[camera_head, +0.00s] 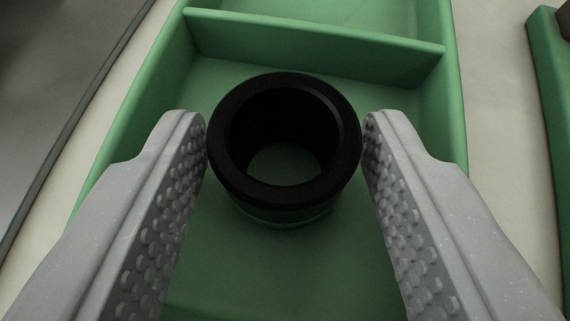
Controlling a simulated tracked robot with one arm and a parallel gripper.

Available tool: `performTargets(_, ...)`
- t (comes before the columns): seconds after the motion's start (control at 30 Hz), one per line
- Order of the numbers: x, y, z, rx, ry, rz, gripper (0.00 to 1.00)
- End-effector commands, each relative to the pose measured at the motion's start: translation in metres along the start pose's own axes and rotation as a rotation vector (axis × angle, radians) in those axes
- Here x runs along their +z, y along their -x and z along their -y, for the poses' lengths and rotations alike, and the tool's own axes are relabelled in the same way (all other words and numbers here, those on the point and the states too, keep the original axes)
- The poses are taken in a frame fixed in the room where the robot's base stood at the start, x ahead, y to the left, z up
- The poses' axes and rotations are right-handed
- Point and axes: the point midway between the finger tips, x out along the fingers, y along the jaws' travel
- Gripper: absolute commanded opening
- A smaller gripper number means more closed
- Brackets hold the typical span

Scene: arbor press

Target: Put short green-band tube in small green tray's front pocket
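The short tube (222,168) is a black ring-like cylinder with a wide bore and a thin green band low on its side. It is upright over the near pocket of the green tray (315,30), and the tray's green floor shows through its bore. My gripper (285,135) has one grey dimpled finger on each side of the tube. Both fingertips meet the tube's sides with no clear gap, so it looks shut on the tube. I cannot tell whether the tube's bottom edge touches the pocket floor.
A green divider wall (310,40) crosses the tray just beyond the tube, with another pocket behind it. The tray's side walls flank my fingers. Another green tray edge (552,110) is at the right. A dark grey surface (50,70) lies at the left.

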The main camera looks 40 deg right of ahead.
Motion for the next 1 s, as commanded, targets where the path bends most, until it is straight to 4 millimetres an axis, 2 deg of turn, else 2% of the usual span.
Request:
performTargets(0.17,-0.002,0.001,0.0,0.0,-0.001,-0.001,0.44)
performTargets(0.27,-0.002,0.009,0.0,0.0,0.001,0.001,0.44)
performTargets(0.37,-0.003,0.023,0.001,-0.001,0.002,0.001,0.44)
performTargets(0.7,-0.004,0.089,0.001,-0.003,0.002,-0.001,0.44)
performTargets(0.83,-0.003,0.107,0.001,-0.001,0.001,0.0,0.44)
performTargets(1.0,-0.002,0.119,0.001,-0.001,0.001,-0.001,0.44)
